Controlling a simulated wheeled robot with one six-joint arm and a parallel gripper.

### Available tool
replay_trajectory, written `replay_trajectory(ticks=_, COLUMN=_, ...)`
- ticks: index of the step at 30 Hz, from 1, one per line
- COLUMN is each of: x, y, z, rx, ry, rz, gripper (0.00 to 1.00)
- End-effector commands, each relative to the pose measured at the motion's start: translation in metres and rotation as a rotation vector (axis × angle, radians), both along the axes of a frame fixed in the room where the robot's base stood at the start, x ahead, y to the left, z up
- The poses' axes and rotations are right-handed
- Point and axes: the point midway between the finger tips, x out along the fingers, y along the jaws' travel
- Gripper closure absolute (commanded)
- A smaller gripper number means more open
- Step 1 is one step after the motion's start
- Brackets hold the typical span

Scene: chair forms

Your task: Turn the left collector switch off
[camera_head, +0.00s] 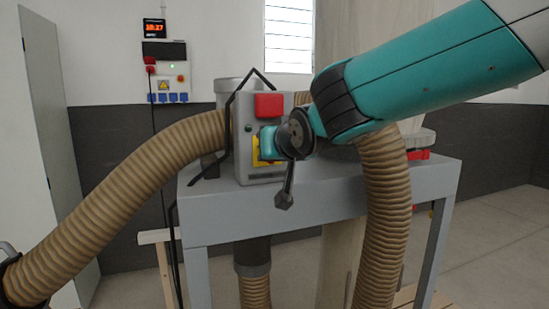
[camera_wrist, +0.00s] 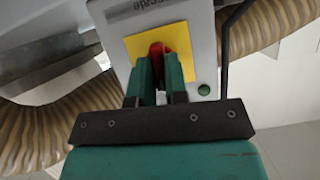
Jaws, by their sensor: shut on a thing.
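The collector switch box (camera_head: 243,133) is a grey box on top of the grey machine frame. It has a red block (camera_head: 269,105) on its upper front, a small green button, and a yellow plate (camera_head: 256,158) below. My gripper (camera_head: 268,143) is at the yellow plate and hides most of it. In the wrist view, a red switch knob (camera_wrist: 156,48) stands on the yellow plate (camera_wrist: 134,44). My gripper (camera_wrist: 160,75) has its green fingers on either side of the knob and is shut on it. The knob's exact angle is hard to tell.
A ribbed brown hose (camera_head: 125,190) runs left from behind the box, and another hose (camera_head: 384,210) hangs at the right, below my arm. A black cable loops over the box. A wall panel (camera_head: 166,75) with sockets and a red clock display (camera_head: 154,28) is behind.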

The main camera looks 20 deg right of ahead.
Motion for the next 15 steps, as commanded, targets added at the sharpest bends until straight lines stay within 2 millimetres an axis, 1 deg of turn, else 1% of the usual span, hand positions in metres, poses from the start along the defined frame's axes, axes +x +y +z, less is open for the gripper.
replay_trajectory(ticks=6, x=0.0004, y=0.0003, z=0.0012, rx=-0.075, ry=-0.005, rz=-0.002, gripper=1.00)
replay_trajectory(ticks=15, x=0.0006, y=0.0001, z=0.0023, rx=-0.106, ry=-0.006, rz=-0.002, gripper=1.00)
